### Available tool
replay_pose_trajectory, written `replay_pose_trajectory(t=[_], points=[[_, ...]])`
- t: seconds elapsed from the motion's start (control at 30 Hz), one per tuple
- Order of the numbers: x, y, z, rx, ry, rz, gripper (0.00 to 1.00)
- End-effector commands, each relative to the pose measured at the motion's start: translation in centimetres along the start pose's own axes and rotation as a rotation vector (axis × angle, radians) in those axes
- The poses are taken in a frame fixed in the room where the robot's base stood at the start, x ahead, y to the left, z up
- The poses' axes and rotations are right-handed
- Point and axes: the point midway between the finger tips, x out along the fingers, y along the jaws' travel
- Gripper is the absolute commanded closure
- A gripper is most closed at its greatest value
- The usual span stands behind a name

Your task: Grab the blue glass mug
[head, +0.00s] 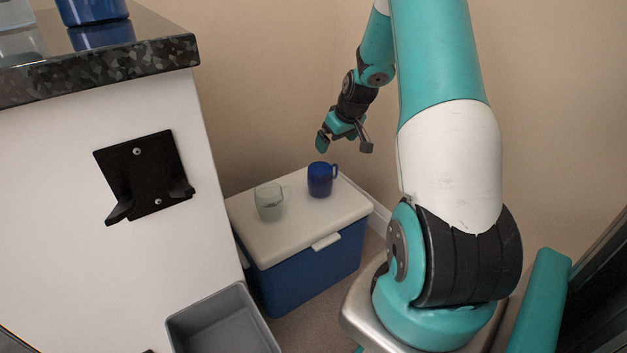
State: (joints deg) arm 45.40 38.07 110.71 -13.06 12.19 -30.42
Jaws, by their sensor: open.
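The blue glass mug (319,181) stands upright on the white lid of a blue cooler, its handle toward the right. My gripper (344,146) is open and empty, in the air above the mug and slightly to its right. Its fingers are spread apart, and I see a gap between them and the mug's rim. A pale green, see-through glass mug (269,202) stands on the same lid, to the left of the blue one and nearer to me.
The cooler (310,268) stands on the floor against the wall. A counter (95,68) with a dark stone top is at left, with a black bracket (146,176) on its side. A grey bin (222,322) sits in front. Another blue item (90,10) stands on the counter.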

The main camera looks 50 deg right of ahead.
Motion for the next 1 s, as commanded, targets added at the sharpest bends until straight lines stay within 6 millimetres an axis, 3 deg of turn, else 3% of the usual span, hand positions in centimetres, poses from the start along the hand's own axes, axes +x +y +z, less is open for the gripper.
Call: replay_pose_trajectory(t=[0.1,0.4,0.77,1.0], points=[[3.1,-0.7,0.0,-0.010,-0.003,-0.007,0.00],[9.7,-1.1,-0.2,-0.015,-0.001,-0.007,0.00],[12.4,-0.9,-0.3,-0.013,0.000,-0.005,0.00],[16.1,-0.8,-0.2,-0.011,-0.001,-0.006,0.00]])
